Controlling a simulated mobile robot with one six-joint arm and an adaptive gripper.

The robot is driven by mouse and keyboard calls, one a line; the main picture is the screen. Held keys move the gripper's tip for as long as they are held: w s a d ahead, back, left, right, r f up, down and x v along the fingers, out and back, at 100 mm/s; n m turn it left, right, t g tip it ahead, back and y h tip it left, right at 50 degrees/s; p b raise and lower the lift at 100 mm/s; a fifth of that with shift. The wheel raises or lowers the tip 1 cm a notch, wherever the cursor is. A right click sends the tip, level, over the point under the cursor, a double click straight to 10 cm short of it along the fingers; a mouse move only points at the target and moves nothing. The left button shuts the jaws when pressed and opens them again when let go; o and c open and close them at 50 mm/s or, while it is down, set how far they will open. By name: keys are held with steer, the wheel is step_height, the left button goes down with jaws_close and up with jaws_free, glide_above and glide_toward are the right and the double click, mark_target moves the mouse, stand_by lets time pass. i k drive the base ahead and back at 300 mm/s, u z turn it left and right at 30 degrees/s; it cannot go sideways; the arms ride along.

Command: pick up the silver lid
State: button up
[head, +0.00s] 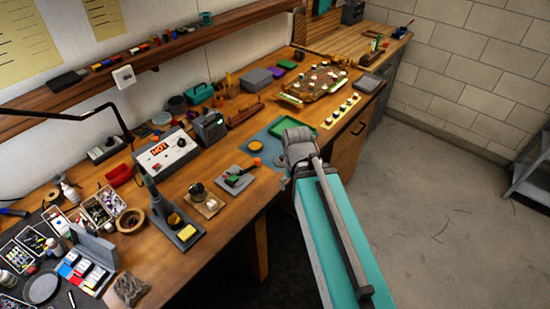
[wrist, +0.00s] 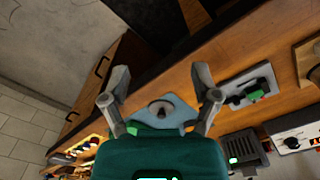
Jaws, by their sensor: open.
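My gripper (wrist: 161,78) is open, with its two fingers apart and nothing held between them. In the head view my gripper (head: 299,148) is over the bench's front edge, beside the blue mat (head: 269,136). In the wrist view a small round greyish piece with a dark centre (wrist: 160,109), which looks like the silver lid, lies on the blue mat (wrist: 178,108). It appears between the fingers, apart from both. In the head view I cannot make out the lid; my gripper may hide it.
A grey pad with a green-marked part (head: 238,178) lies to the left. Open floor (head: 430,220) lies right of the bench.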

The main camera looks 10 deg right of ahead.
mark_target(278, 160)
steer(key=u, duration=0.05)
steer(key=k, duration=1.25)
steer(key=z, duration=0.4)
steer(key=i, duration=1)
steer(key=z, duration=0.05)
